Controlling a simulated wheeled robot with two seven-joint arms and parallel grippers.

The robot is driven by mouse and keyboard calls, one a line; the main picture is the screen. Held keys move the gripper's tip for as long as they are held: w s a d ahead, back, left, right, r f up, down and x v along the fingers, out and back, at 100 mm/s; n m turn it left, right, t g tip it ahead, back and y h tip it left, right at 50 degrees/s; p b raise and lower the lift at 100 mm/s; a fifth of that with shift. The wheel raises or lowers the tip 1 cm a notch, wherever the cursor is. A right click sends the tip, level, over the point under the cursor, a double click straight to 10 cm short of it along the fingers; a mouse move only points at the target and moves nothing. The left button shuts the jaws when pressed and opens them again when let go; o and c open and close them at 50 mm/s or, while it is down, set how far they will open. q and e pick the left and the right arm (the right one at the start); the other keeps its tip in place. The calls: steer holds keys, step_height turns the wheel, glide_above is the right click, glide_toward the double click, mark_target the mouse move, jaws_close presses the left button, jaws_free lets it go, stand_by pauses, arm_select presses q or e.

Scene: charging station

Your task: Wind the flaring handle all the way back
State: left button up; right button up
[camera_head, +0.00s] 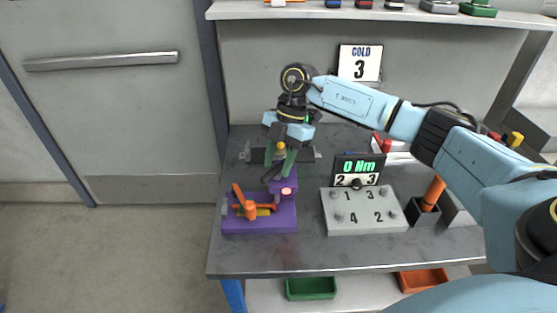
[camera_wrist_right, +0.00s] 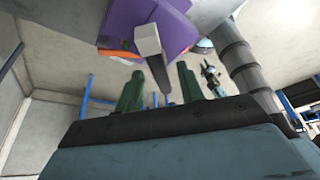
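A purple fixture (camera_head: 258,222) sits at the front left of the bench, with an orange handle (camera_head: 240,203) standing tilted on it. A dark lever (camera_head: 270,174) rises at its back right. My right gripper (camera_head: 279,172) reaches down over this back part, its two green fingers spread apart. In the right wrist view the purple fixture (camera_wrist_right: 188,28) is at the top, and a grey lever (camera_wrist_right: 153,58) with a pale block points between the open fingers (camera_wrist_right: 160,82), with gaps on both sides. Part of an orange piece (camera_wrist_right: 118,53) shows beside the fixture. My left gripper is out of view.
A grey numbered panel (camera_head: 362,222) and a display reading 0 Nm (camera_head: 360,166) stand right of the fixture. A dark holder (camera_head: 423,214) with an orange-handled tool is farther right. Green (camera_head: 311,288) and orange (camera_head: 424,279) bins sit below. The bench's front strip is clear.

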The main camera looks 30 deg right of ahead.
jaws_close()
steer(key=shift+w+r+n+g+p, duration=0.15)
steer(key=shift+n+g+p, duration=0.15)
steer(key=shift+n+p, duration=0.45)
steer(key=shift+n+g+h, duration=0.4)
steer(key=shift+n, duration=0.85)
jaws_free()
steer(key=v, duration=1.3)
steer(key=shift+d, duration=0.15)
